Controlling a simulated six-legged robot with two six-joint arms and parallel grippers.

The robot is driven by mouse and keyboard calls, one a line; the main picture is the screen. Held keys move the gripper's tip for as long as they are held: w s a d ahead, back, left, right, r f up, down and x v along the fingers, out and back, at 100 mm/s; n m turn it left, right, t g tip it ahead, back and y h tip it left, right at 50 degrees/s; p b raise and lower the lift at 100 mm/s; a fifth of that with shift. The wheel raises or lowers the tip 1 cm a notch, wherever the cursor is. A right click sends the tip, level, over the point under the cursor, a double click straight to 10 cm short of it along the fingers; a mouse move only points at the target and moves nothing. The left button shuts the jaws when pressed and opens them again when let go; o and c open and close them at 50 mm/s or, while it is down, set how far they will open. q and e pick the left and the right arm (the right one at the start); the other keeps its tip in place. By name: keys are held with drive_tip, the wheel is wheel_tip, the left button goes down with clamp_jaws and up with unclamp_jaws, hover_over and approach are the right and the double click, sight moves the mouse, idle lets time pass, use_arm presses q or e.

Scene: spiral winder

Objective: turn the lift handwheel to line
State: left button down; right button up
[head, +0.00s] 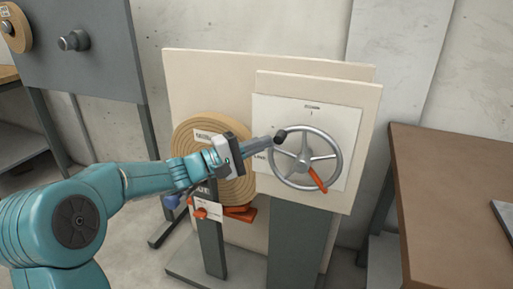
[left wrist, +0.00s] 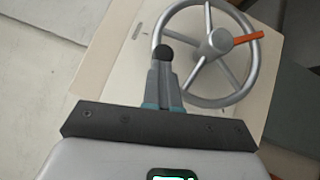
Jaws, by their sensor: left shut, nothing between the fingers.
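The lift handwheel (head: 328,142) is a silver wheel with several spokes on a pale panel (head: 265,120). One spoke is orange and points to the lower right in the head view. A black knob (head: 280,137) sits on the rim at the upper left. My left gripper (head: 272,142) is shut, with its fingertips at the knob; I cannot tell whether they touch it. In the left wrist view the handwheel (left wrist: 252,60) shows ahead, with the knob (left wrist: 163,53) right at the fingertips (left wrist: 163,66). Small printed marks surround the wheel, too small to read. My right gripper is not in view.
A tan spiral roll (head: 185,137) stands left of the wheel, partly behind my left arm, with orange parts (head: 240,213) below. A brown table (head: 450,190) stands at the right. A grey panel (head: 85,65) stands at the back left. A grey post (head: 300,245) supports the wheel panel.

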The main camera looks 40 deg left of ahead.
use_arm(q)
drive_tip(key=shift+w+d+r+m+g+p, duration=0.1)
drive_tip(key=shift+d+r+m+g+p, duration=0.25)
drive_tip(key=shift+d+r+m, duration=0.35)
drive_tip(key=d+r+m+g+y+p, duration=0.2)
drive_tip(key=d+r+m+g+p, duration=0.1)
drive_tip(key=m+g+y+p, duration=0.45)
drive_tip(key=y+p, duration=0.25)
drive_tip(key=p, duration=2.1)
approach(340, 155)
drive_tip(key=shift+w+d+f+t, duration=0.5)
drive_tip(key=shift+w+d+f, duration=0.3)
drive_tip(key=shift+f, duration=0.85)
drive_tip(key=shift+s+d+f+m, duration=0.15)
drive_tip(key=shift+d+m, duration=0.1)
drive_tip(key=shift+w+d+f, duration=0.1)
drive_tip(key=shift+w+d, duration=0.05)
drive_tip(key=shift+w, duration=0.05)
